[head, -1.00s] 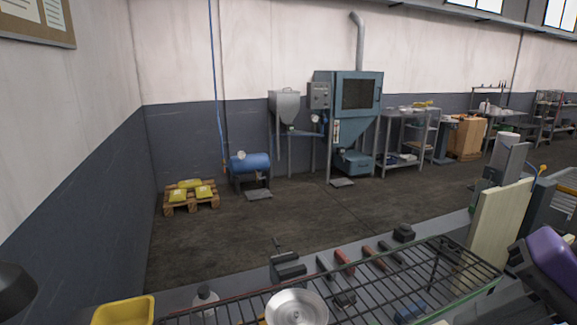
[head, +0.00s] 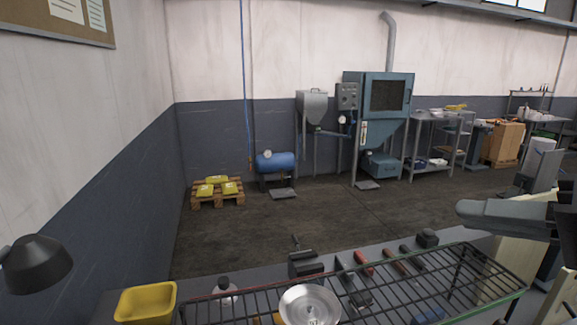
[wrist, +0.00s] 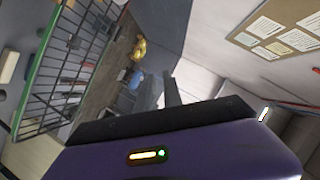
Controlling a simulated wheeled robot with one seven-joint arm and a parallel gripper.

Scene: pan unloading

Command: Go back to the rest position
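My gripper (wrist: 172,92) shows in the wrist view, beyond its purple housing and dark crossbar. Its fingers stand close together at the middle of the crossbar, with nothing visible between them. It points past the wire rack toward the floor and wall. In the head view a grey part of my arm reaches in from the right edge, above the rack's right end; I cannot make out the fingertips there. A shiny round metal pan (head: 309,304) sits at the front of the wire rack (head: 478,292), apart from my arm.
A yellow bin (head: 146,303) and a dark lamp head (head: 38,263) are at the left. A bottle (head: 224,289) stands by the rack. Several hand tools, one a red-handled tool (head: 364,263), lie around the rack. Open floor (head: 330,220) lies beyond the bench.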

